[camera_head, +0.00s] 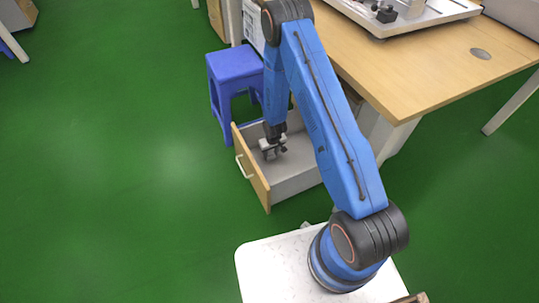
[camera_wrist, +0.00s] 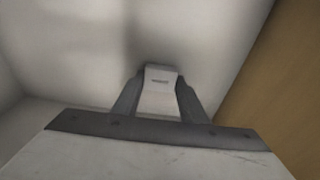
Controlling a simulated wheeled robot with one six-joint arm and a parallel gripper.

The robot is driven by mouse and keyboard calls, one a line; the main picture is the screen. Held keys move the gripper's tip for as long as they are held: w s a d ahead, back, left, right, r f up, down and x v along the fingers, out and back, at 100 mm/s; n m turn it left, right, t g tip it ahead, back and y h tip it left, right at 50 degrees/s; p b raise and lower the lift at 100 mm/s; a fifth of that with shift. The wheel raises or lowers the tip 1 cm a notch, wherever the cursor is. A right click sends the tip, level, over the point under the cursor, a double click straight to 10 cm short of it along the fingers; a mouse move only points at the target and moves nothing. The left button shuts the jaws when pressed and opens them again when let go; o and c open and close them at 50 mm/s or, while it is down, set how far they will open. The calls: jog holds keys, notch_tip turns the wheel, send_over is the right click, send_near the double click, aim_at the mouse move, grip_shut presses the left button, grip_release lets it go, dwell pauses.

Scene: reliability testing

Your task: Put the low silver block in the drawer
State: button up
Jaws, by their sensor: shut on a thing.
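The drawer (camera_head: 293,184) is pulled out under the wooden desk, with a light grey inside and a wooden front. My gripper (camera_head: 273,151) points down inside the drawer's opening, near the wooden front. In the wrist view my gripper (camera_wrist: 159,97) is shut on a small pale silver block (camera_wrist: 159,80), which sits between its two dark fingers. The pale drawer floor (camera_wrist: 90,50) fills the view beyond the block. I cannot tell whether the block touches the floor.
A blue stool (camera_head: 235,70) stands just behind the drawer, to its left. The wooden desk (camera_head: 425,65) carries a white tray (camera_head: 405,25) with several parts. The drawer's wooden front (camera_head: 250,170) is close to my gripper. Green floor on the left is clear.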

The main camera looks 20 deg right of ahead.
jog(key=shift+f, duration=0.1)
jog(key=o, duration=1.1)
